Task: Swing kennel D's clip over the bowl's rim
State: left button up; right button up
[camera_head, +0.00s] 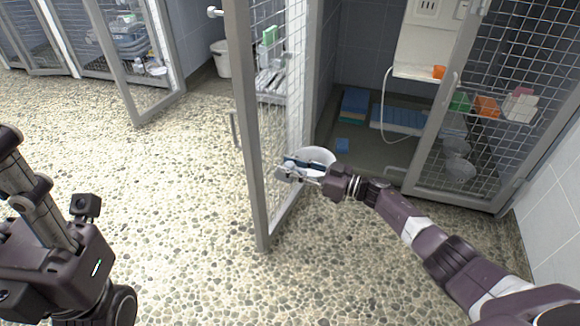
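A white bowl (316,155) is at the mesh door (249,135) of an open kennel, on the side facing the kennel inside. My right gripper (293,168) reaches in from the right and is at the bowl's near rim, in front of the door's mesh. Small dark and pale metal parts overlap at the fingertips, so I cannot tell the clip from the fingers. I cannot tell whether the clip is over the rim, or whether the fingers are closed on it. No kennel letter is readable. My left arm shows at the left edge, but its gripper does not show.
The open kennel holds blue mats (398,118) and a hanging white cord (384,110). A second mesh door (485,135) at right has shelf items and bowls behind it. A white bucket (220,60) stands at the back. The pebbled floor (190,200) at left is clear.

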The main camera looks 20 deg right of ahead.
jog(key=v, duration=1.2)
